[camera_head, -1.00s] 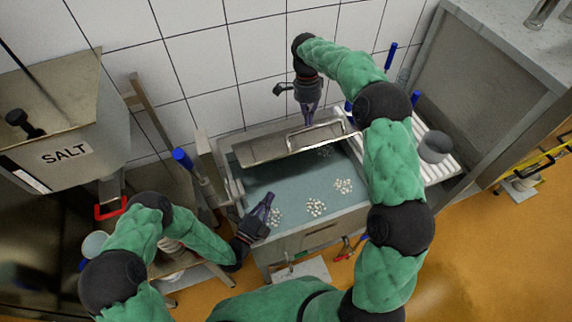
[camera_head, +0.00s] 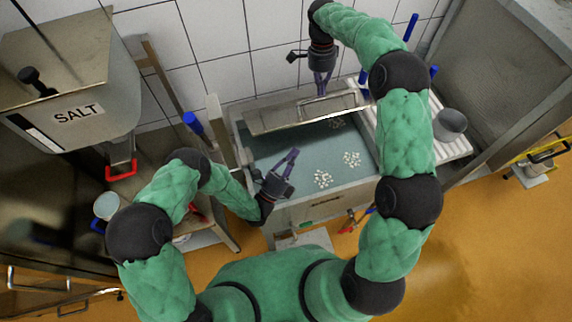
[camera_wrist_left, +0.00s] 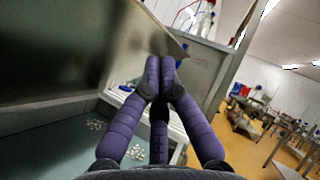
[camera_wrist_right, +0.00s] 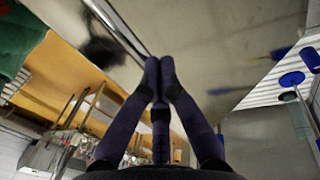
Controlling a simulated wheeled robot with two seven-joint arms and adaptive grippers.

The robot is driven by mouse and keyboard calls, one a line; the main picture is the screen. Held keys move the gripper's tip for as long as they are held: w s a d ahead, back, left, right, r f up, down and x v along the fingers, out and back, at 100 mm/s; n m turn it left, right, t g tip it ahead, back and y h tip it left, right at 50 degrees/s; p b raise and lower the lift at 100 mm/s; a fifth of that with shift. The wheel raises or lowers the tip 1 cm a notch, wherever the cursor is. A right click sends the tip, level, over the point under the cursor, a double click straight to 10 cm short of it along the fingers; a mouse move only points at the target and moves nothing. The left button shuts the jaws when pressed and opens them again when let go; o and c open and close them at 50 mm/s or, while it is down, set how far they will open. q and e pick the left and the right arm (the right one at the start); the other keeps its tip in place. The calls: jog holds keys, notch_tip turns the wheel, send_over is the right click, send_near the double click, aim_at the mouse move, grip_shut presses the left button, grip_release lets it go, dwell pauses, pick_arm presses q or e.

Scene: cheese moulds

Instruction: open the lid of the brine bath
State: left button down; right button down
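The brine bath (camera_head: 330,191) is a metal tank of greenish liquid with white clumps floating in it. Its grey metal lid (camera_head: 275,117) is tilted up over the back of the tank, leaving the front open. It also fills the upper left of the left wrist view (camera_wrist_left: 60,50). My right gripper (camera_head: 321,93) is shut at the lid's upper face, beside its bar handle (camera_wrist_right: 118,28); I cannot tell whether it touches. My left gripper (camera_head: 294,151) is shut and empty over the bath's front left, below the lid's raised edge.
A salt hopper (camera_head: 75,112) with a red-handled outlet stands at left. A white slatted rack (camera_head: 455,146) with a grey cup (camera_head: 450,122) is right of the bath. The tiled wall (camera_head: 220,40) is close behind. Orange floor (camera_head: 480,250) is open at the lower right.

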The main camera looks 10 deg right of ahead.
aim_at(303, 123)
pick_arm(q)
jog(key=w+d+r, duration=0.2)
jog(key=w+r, duration=0.2)
jog(key=shift+w+r, duration=0.25)
jog(key=shift+r, duration=0.05)
